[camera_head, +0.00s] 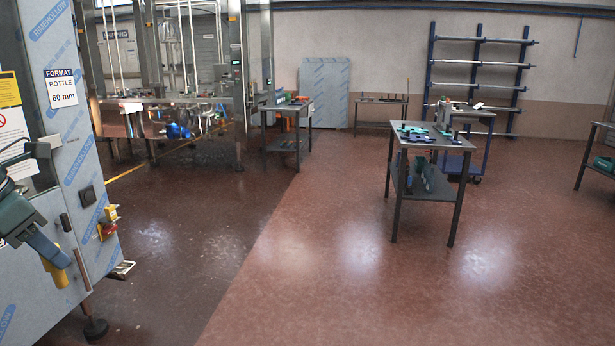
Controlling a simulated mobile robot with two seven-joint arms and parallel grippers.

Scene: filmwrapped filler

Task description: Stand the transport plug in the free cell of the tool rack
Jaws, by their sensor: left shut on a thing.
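My left gripper (54,258) comes in at the lower left, pointing down and to the right in front of the wrapped cabinet. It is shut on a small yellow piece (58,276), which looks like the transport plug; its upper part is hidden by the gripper. The tool rack cannot be made out for certain at this distance. Several small teal and dark items (418,130) lie on a dark table (400,146) to the right of the middle. My right gripper is not in view.
A film-wrapped cabinet (85,150) with a yellow-and-red switch (107,222) stands close on the left. Another table (285,106) with items stands near the machine. A blue shelf frame (478,85) is at the back wall. The red floor (320,240) in front is clear.

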